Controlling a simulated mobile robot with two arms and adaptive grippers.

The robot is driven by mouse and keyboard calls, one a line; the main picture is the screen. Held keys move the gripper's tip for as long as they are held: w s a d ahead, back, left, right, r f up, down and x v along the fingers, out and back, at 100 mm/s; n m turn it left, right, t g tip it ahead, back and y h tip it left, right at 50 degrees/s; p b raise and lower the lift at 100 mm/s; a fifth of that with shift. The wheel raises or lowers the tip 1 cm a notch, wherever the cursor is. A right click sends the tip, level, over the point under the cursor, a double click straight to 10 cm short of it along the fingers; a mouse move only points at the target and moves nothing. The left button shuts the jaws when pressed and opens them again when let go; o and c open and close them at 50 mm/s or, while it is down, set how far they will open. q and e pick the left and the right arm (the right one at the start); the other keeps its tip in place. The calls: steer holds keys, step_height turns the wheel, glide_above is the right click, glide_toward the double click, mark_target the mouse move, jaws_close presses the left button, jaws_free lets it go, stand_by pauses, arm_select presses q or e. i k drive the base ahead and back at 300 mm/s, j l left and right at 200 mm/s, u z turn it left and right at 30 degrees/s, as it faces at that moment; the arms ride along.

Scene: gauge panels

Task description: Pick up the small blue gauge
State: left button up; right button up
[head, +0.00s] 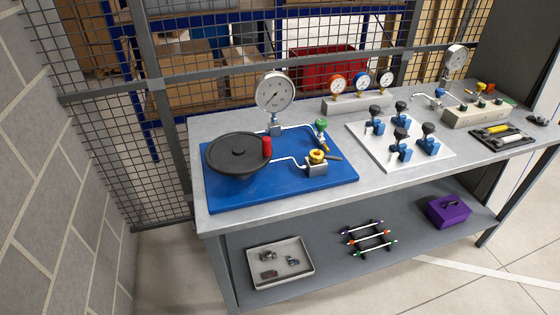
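Three small gauges stand in a row on a grey block (357,104) at the back of the workbench. The blue-rimmed gauge (362,81) is the middle one, upright with a white face. An orange-red-rimmed gauge (337,83) is on its left, and a darker-rimmed gauge (386,79) is on its right. The blue gauge's face is unobstructed. Neither of my grippers is in view.
A blue board (225,198) with a large gauge (274,92) and a black round vessel (236,153) is at left. A white plate (397,158) with several blue valves stands in front. A wire mesh fence (190,75) runs behind the bench (210,217).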

mark_target(362, 80)
steer(key=u, duration=0.35)
steer(key=i+l+u, duration=0.1)
steer(key=l+u, duration=0.8)
steer(key=l, duration=0.2)
